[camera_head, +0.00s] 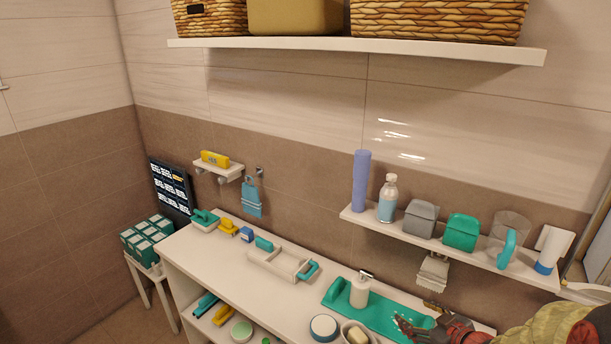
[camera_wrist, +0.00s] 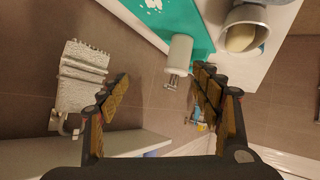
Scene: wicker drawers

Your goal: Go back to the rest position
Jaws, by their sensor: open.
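My gripper (camera_head: 432,328) is at the lower right of the head view, above the right end of the white counter (camera_head: 230,262). In the wrist view my gripper (camera_wrist: 160,88) shows its two dark, tan-padded fingers spread apart, with nothing held between them. A white dispenser (camera_head: 360,291) stands on the green mat (camera_head: 389,311), left of my gripper. In the wrist view the dispenser (camera_wrist: 179,50) appears beyond the fingers. A grey-white cloth (camera_head: 432,272) hangs under the right wall shelf (camera_head: 440,245). The cloth also shows left of the fingers in the wrist view (camera_wrist: 82,75).
The right shelf carries a purple cylinder (camera_head: 361,180), a bottle (camera_head: 387,198), grey (camera_head: 421,219) and green containers (camera_head: 461,232), and a clear cup (camera_head: 508,234). A white tray (camera_head: 278,263) sits mid-counter. Baskets stand on the high shelf (camera_head: 350,45).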

